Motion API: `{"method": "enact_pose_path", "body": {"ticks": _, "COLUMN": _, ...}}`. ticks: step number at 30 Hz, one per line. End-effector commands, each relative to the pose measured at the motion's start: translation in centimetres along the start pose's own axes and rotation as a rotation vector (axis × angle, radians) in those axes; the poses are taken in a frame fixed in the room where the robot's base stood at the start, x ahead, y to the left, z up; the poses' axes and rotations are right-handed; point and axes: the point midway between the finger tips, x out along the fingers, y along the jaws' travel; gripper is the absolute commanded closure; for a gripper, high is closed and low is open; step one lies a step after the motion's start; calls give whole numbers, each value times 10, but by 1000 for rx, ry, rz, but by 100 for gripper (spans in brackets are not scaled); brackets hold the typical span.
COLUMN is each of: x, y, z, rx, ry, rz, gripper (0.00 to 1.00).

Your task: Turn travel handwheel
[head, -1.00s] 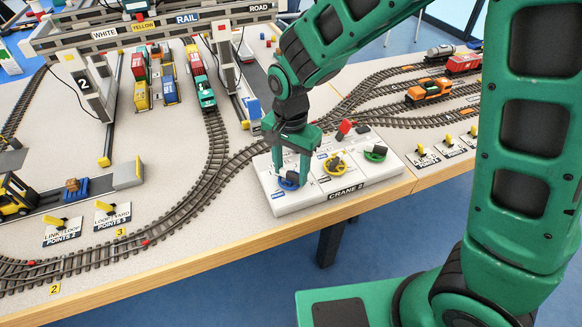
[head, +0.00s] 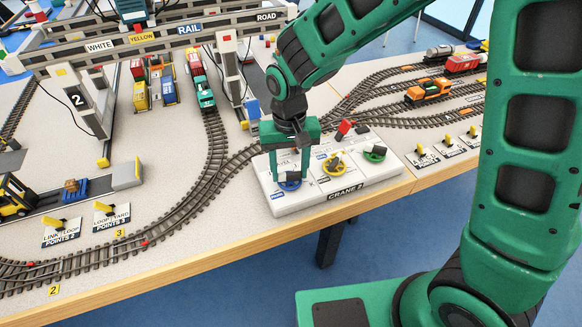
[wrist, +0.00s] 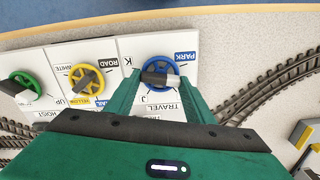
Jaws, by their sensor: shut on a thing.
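The travel handwheel (head: 289,186) is a blue wheel with a dark crossbar, on the white CRANE 2 panel (head: 350,192). In the wrist view the blue wheel (wrist: 163,88) sits beside the TRAVEL label, with PARK printed near its rim. My gripper (head: 289,176) points down over it, its green fingers at opposite sides of the wheel. The gripper is shut on the wheel; the exact finger contact is partly hidden. The crane 2 gantry (head: 165,37) spans the tracks at the back, its left leg (head: 77,98) marked 2.
Tracks (head: 214,165) run close left of the panel. An orange locomotive (head: 428,91) stands on the right tracks.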

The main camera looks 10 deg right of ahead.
Motion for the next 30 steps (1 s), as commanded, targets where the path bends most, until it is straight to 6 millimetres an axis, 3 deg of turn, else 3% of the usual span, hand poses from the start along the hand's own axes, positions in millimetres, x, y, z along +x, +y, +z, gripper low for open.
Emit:
{"method": "enact_pose_path", "body": {"ticks": 15, "x": -1, "y": 0, "z": -2, "rx": -391, "ry": 5, "rz": 0, "gripper": 74}}
{"method": "enact_pose_path", "body": {"ticks": 30, "x": -1, "y": 1, "z": -2, "rx": -503, "ry": 5, "rz": 2, "gripper": 74}}
